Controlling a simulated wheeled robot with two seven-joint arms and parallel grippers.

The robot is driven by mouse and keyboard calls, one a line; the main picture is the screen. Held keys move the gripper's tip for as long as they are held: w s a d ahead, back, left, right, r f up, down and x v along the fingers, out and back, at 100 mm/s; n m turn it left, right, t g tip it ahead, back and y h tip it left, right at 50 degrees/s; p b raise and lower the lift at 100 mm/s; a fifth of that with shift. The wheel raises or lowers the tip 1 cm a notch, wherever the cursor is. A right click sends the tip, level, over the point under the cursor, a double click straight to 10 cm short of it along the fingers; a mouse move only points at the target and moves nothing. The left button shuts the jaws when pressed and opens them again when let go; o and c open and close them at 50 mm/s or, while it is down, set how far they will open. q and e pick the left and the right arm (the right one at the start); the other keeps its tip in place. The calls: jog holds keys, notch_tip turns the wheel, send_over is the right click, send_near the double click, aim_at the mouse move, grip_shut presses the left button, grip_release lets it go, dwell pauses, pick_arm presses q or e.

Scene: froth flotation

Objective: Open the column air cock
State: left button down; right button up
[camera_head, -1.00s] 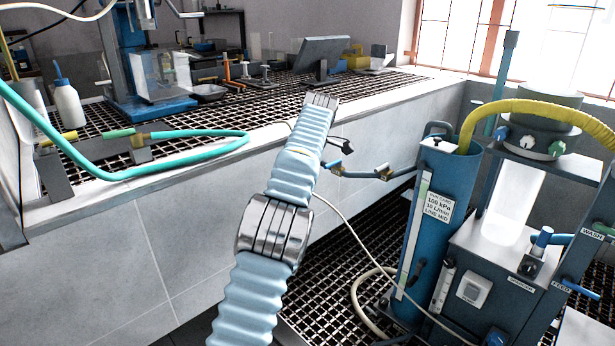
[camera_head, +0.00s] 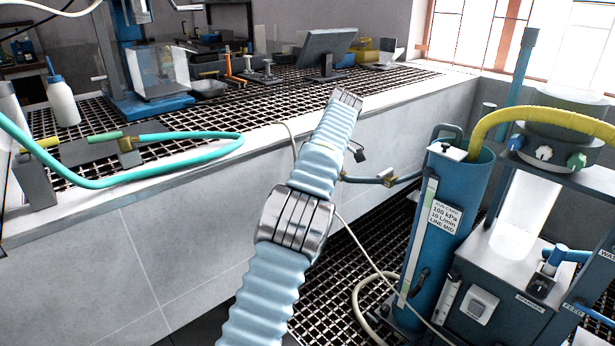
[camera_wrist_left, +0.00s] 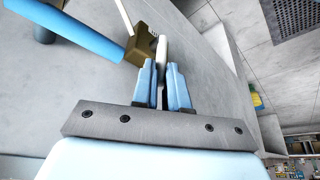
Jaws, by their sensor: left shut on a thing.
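In the left wrist view, my left gripper (camera_wrist_left: 163,72) has its two light blue fingers closed around a flat grey lever (camera_wrist_left: 162,48). The lever is beside a brass cock body (camera_wrist_left: 143,48) on a blue pipe (camera_wrist_left: 85,30). In the head view, my left arm reaches up the middle and hides most of the gripper. A brass fitting (camera_head: 388,178) on a blue line shows just right of it, leading to the blue column (camera_head: 442,240). How far the lever is turned cannot be told. My right gripper is out of view.
A blue machine (camera_head: 510,280) with a yellow hose (camera_head: 545,117) stands at the right. A pale cable (camera_head: 355,240) hangs between arm and column. Dark grating covers the floor.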

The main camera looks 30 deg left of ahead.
pick_arm(q)
jog(key=shift+d+f, duration=0.1)
jog(key=shift+f, duration=0.05)
jog(key=c, duration=1.1)
grip_release()
jog(key=shift+c, duration=0.2)
jog(key=s+d+r+b, duration=0.1)
jog(key=s+d+r, duration=0.2)
jog(key=s+r, duration=0.3)
jog(key=s+d+r+b, duration=0.2)
jog(key=s+d+r, duration=0.2)
jog(key=s+r, duration=0.2)
jog(key=shift+r, duration=0.6)
